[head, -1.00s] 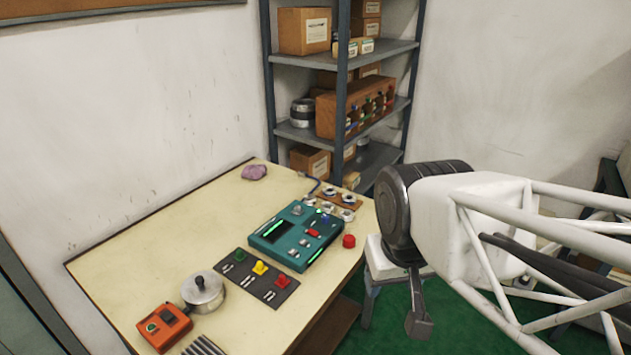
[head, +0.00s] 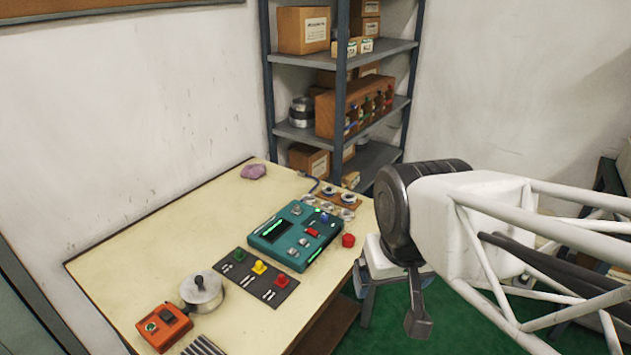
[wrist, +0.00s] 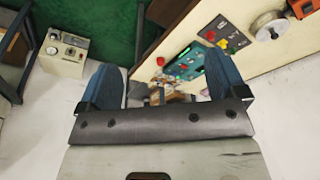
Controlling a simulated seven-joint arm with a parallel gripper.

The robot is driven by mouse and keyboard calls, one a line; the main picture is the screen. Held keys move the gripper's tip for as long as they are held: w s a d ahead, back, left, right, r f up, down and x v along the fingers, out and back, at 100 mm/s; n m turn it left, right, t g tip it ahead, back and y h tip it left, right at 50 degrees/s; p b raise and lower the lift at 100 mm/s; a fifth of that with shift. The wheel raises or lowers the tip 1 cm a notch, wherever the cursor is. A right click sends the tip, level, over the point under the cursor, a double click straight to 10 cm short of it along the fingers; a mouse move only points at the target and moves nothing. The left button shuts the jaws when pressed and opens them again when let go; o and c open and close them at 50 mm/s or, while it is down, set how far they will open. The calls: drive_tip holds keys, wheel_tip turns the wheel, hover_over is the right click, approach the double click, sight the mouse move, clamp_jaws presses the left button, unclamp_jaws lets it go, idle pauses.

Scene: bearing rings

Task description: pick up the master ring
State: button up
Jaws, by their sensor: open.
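Several small metal rings (head: 329,191) sit on and around a small wooden board at the far right corner of the bench. I cannot tell which one is the master ring. My gripper (head: 418,318) hangs in the air to the right of the bench, apart from the rings. In the wrist view its two blue fingers (wrist: 160,88) are spread wide, with nothing held between them. The rings are too small and partly hidden there to make out.
A teal device (head: 295,236) stands on the cream bench (head: 150,235), with a red knob (head: 348,240) beside it. A dark plate with coloured buttons (head: 259,267), a lidded metal pot (head: 202,292) and an orange box (head: 164,327) are nearer. A shelf rack (head: 343,100) stands behind.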

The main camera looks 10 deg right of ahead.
drive_tip(key=shift+w+r, duration=0.1)
drive_tip(key=w+d+r+m+g, duration=0.2)
drive_tip(key=w+m, duration=0.7)
drive_tip(key=w, duration=3.1)
drive_tip(key=w+d+f+m, duration=0.1)
drive_tip(key=w+f+m, duration=0.1)
drive_tip(key=w+f, duration=0.6)
drive_tip(key=w+d+f+m, duration=0.2)
drive_tip(key=w+f, duration=0.7)
drive_tip(key=w, duration=0.5)
drive_tip(key=w+d+f+m, duration=0.2)
drive_tip(key=w+f+m, duration=0.1)
drive_tip(key=w+f, duration=0.5)
drive_tip(key=shift+w+d+f+m+g, duration=0.1)
drive_tip(key=shift+w+f+m+g, duration=0.1)
drive_tip(key=shift+w, duration=0.6)
drive_tip(key=shift+w+f+m+g, duration=0.1)
drive_tip(key=shift+w+f+m, duration=0.1)
drive_tip(key=shift+w, duration=0.6)
drive_tip(key=shift+w+f, duration=0.2)
drive_tip(key=shift+f, duration=0.05)
drive_tip(key=shift+f, duration=1.3)
